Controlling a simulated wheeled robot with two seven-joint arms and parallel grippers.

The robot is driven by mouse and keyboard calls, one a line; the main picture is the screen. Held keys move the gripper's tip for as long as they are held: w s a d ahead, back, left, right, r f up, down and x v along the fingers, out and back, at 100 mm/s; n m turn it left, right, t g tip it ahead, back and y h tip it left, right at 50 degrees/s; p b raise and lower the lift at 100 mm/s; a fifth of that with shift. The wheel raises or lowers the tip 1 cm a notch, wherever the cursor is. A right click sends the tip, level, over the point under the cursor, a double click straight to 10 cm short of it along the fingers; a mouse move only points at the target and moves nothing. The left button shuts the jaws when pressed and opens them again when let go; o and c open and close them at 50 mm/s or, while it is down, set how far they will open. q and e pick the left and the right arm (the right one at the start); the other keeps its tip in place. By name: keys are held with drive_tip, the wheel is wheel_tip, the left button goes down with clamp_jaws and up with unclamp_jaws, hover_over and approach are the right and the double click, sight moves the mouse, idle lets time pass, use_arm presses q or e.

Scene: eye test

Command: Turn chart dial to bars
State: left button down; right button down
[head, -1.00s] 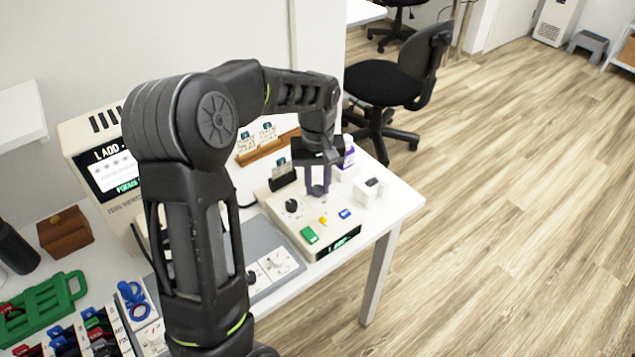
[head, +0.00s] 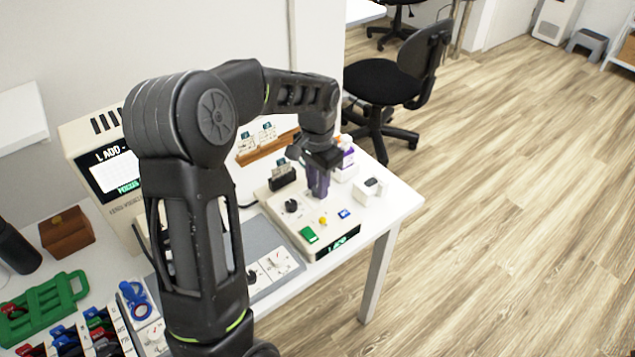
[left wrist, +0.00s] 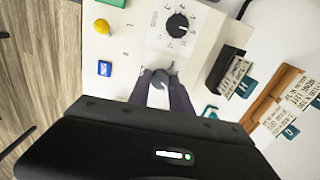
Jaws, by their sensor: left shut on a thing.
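The control box (head: 275,216) is a white console at the right end of the table. My left gripper (head: 319,192) points down over its far right part, and its purple fingers are closed. In the left wrist view the fingertips (left wrist: 163,80) are shut on a small dark grey dial knob (left wrist: 166,72), mostly hidden between them. The marks around it cannot be read. A second black dial (head: 291,206) with a marked scale stands beside it, free, and also shows in the left wrist view (left wrist: 178,24). My right gripper is out of view.
The box also has green (head: 309,235), yellow (head: 322,221) and blue (head: 344,213) buttons. A black card holder (head: 282,177), a wooden card rack (head: 268,147) and a purple-labelled bottle (head: 346,158) stand close around the gripper. A lit screen (head: 112,175) is at left.

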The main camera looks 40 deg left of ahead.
use_arm(q)
drive_tip(key=m, duration=0.5)
drive_tip(key=shift+m, duration=0.3)
idle(0.4)
drive_tip(key=c, duration=1.2)
unclamp_jaws()
drive_tip(key=shift+o, duration=0.2)
drive_tip(key=shift+r, duration=0.1)
wheel_tip(320, 180, up, 8)
drive_tip(key=shift+f, duration=0.15)
